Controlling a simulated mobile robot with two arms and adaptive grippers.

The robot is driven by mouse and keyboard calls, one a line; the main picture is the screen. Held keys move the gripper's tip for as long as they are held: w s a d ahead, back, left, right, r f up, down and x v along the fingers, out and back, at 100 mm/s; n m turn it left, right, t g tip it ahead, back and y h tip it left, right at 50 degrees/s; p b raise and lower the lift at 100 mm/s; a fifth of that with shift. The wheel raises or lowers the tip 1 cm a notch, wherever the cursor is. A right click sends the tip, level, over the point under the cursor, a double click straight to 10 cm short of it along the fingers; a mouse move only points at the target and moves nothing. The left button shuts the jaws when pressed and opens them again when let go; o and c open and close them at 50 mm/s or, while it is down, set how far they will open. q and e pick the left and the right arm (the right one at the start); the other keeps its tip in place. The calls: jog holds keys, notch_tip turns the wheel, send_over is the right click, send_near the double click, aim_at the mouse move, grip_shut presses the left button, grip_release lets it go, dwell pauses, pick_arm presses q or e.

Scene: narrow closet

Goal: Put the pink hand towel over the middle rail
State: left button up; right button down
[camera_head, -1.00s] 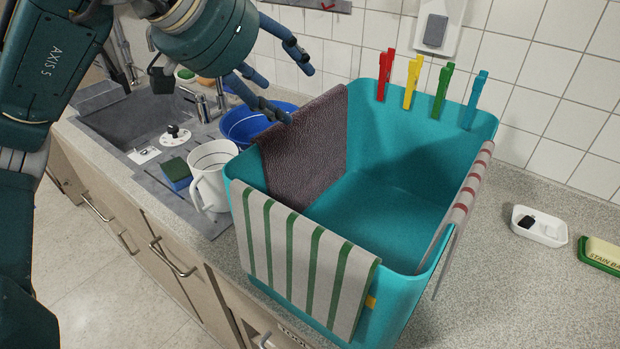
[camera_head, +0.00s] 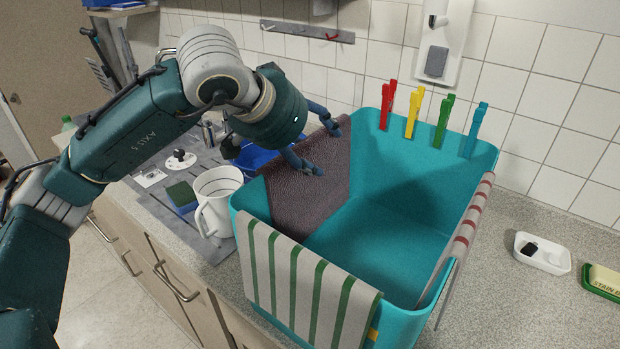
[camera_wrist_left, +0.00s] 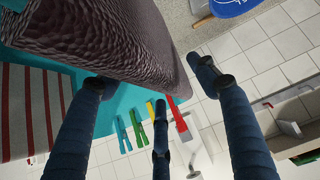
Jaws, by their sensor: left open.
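No towel in view is clearly pink, and I see no rail that I can name the middle one. A dark brownish-purple textured towel (camera_head: 310,190) hangs over the left side of the turquoise tub (camera_head: 405,235). My left gripper (camera_head: 327,149) is open at the upper part of this towel. In the left wrist view, the towel (camera_wrist_left: 95,40) reaches between the spread fingers of the gripper (camera_wrist_left: 150,82); whether they touch it I cannot tell. A green-striped cloth (camera_head: 305,285) hangs over the tub's front, a red-striped one (camera_head: 466,228) over its right side. My right gripper is not in view.
Red (camera_head: 387,105), yellow (camera_head: 413,112), green (camera_head: 443,121) and blue (camera_head: 474,130) pegs stand on the tub's back rim. A white mug (camera_head: 217,200) stands left of the tub. A hook strip (camera_head: 307,31) is on the wall. The counter at right holds a white dish (camera_head: 541,253).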

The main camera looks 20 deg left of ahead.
pick_arm(q)
grip_shut()
jog(key=shift+r, duration=0.1)
dwell(0.4)
